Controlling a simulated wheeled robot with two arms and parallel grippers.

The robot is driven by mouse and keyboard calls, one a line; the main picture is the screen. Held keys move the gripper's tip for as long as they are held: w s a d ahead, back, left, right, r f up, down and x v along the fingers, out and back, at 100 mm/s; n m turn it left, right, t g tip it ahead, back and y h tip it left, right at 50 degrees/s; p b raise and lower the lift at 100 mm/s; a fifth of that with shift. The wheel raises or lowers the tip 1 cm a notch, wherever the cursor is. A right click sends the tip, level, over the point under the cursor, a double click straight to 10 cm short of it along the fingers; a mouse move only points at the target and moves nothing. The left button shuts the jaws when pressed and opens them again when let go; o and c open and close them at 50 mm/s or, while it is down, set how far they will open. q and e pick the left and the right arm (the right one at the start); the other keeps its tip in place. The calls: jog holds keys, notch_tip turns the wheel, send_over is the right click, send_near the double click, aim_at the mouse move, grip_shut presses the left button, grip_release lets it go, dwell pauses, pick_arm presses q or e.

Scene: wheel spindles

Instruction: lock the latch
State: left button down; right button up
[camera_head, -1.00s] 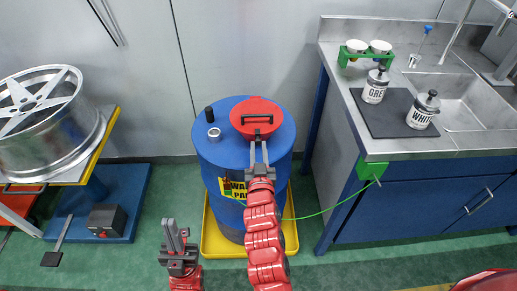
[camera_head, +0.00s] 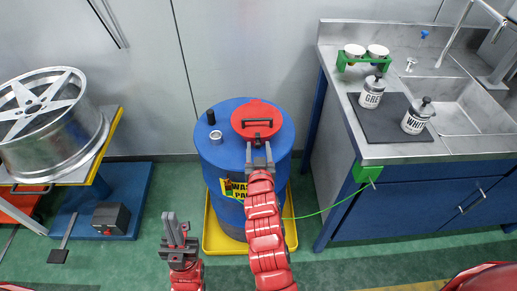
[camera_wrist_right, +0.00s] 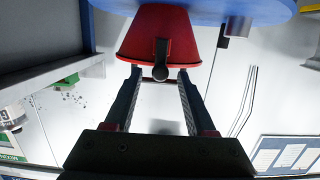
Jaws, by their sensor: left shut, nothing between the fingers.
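The red funnel lid (camera_head: 268,112) with a black bar handle sits closed on top of the blue drum (camera_head: 222,165). The latch (camera_wrist_right: 161,60), a dark strap with a round knob, hangs at the lid's front rim in the right wrist view. In the head view it is small and partly hidden by the fingers. My right gripper (camera_head: 260,150) is in front of the lid, its fingers open. In the right wrist view, the right gripper's fingertips (camera_wrist_right: 159,73) lie on either side of the latch knob, apart from it. My left gripper (camera_head: 175,226) is shut and empty, left of the drum.
A black cap (camera_head: 210,116) and a metal bung (camera_head: 215,136) stand on the drum's left top. The drum stands in a yellow tray (camera_head: 225,246). A sink bench (camera_head: 420,154) with paint jars is to the right. A wheel (camera_head: 50,120) rests on a stand to the left.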

jog(key=s+r+p, duration=0.3)
jog(key=s, duration=1.4)
jog(key=shift+s, duration=0.15)
